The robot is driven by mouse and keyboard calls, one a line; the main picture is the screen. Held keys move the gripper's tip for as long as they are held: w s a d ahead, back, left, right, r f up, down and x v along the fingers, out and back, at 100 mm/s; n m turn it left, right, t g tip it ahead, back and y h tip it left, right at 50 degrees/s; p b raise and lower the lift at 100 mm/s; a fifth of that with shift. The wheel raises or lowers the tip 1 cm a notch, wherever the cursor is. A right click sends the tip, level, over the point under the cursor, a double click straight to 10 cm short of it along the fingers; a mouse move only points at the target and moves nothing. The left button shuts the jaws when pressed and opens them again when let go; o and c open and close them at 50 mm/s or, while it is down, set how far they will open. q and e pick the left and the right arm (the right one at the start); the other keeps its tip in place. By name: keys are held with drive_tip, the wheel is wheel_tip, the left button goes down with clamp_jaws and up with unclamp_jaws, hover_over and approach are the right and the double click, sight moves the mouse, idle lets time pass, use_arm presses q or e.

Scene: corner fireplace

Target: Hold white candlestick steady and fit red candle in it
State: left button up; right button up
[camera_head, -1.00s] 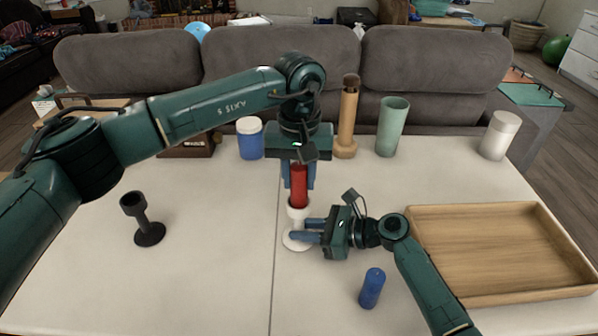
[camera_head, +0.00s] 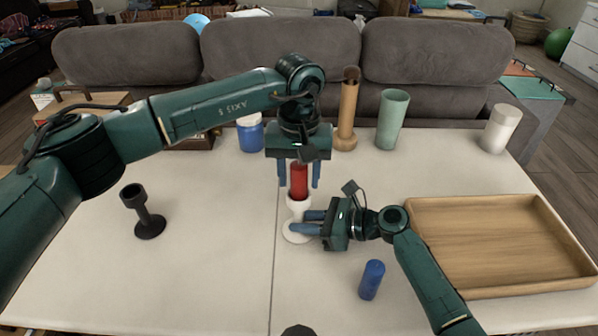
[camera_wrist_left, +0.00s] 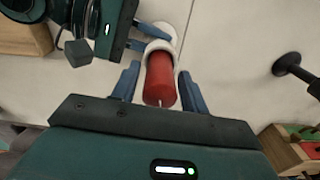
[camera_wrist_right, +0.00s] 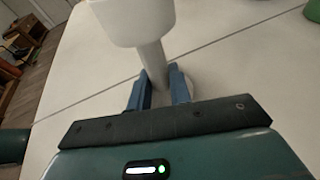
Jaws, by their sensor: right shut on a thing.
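The white candlestick (camera_head: 298,207) stands upright on the table, and my right gripper (camera_head: 306,222) is shut on its stem from the right. The stem shows between the blue fingers in the right wrist view (camera_wrist_right: 158,75). The red candle (camera_head: 299,180) stands upright with its lower end in the candlestick's cup; how deep it sits is hidden. My left gripper (camera_head: 299,182) is above, pointing down, with its fingers spread on both sides of the candle. The left wrist view shows gaps between the fingers and the red candle (camera_wrist_left: 160,82).
A blue candle (camera_head: 372,280) stands in front, right of centre. A black candlestick (camera_head: 146,212) stands at left. A wooden tray (camera_head: 428,288) lies at right. A blue jar (camera_head: 250,135), wooden holder (camera_head: 346,118), green cup (camera_head: 391,120) and white jar (camera_head: 499,130) line the back.

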use_arm(q)
drive_tip(key=shift+o, duration=0.9)
wheel_tip(320, 180, up, 12)
use_arm(e)
drive_tip(key=o, duration=0.8)
drive_tip(key=shift+o, duration=0.6)
drive_tip(key=o, duration=0.5)
